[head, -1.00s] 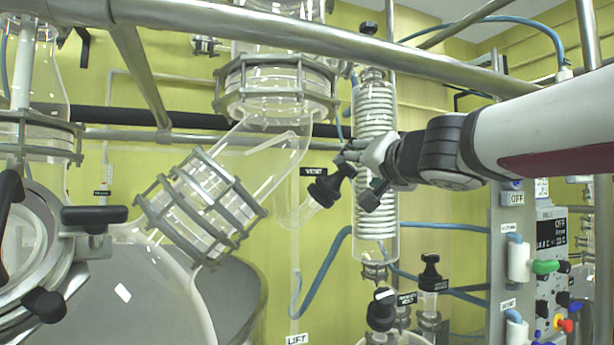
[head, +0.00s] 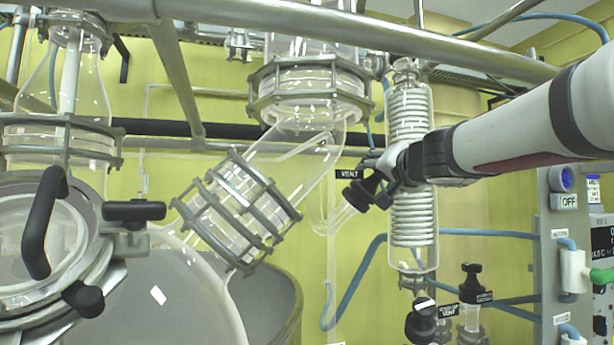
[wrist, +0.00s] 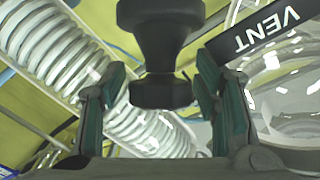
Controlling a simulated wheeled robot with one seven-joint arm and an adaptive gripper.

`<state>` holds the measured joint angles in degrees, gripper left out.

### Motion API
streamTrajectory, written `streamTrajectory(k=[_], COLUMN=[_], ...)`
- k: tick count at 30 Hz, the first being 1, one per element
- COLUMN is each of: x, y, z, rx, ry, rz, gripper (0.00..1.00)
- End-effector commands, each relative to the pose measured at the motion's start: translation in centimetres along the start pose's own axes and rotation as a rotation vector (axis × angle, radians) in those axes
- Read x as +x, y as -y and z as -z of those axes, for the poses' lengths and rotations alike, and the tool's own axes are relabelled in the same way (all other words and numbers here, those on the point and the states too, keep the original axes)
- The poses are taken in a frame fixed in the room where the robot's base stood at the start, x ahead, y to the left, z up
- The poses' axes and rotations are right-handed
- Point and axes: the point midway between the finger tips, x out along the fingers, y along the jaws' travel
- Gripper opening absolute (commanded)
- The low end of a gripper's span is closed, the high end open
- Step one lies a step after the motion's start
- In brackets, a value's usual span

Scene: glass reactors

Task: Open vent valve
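The vent valve is a black knob (wrist: 160,40) on a tilted glass tube. In the wrist view it stands ahead of and between my gripper's two green-padded fingers (wrist: 165,100), with gaps on both sides. A black "VENT" label (wrist: 268,32) shows beside it, upside down. In the head view the knob (head: 359,191) is under the "VENT" label (head: 349,174), on the glass tube (head: 338,222). My gripper (head: 374,176) is at the knob there, and its fingers partly overlap it. The fingers are apart and no contact shows.
A coiled glass condenser (head: 410,130) stands right behind my gripper. A metal rail (head: 330,38) crosses above my arm. A clamped glass elbow (head: 240,208) is to the left. Another black valve (head: 471,283) and a control panel (head: 575,240) are at lower right.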

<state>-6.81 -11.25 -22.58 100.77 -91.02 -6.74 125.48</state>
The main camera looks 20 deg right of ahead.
Motion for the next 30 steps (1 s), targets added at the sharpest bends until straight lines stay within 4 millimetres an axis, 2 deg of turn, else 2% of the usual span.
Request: streamTrajectory(k=[1, 4, 5, 18, 30], x=[-0.01, -0.01, -0.01, 0.01, 0.02], y=[0.0, 0.0, 0.0, -0.1, -0.22], z=[-0.01, -0.01, -0.02, -0.06, -0.08], rx=[0.0, 0.0, 0.0, -0.009, -0.058], ry=[0.0, 0.0, 0.0, 0.0, 0.0], rz=[0.0, 0.0, 0.0, 0.023, 0.125], gripper=[0.39, 0.16, 0.12, 0.12, 0.12])
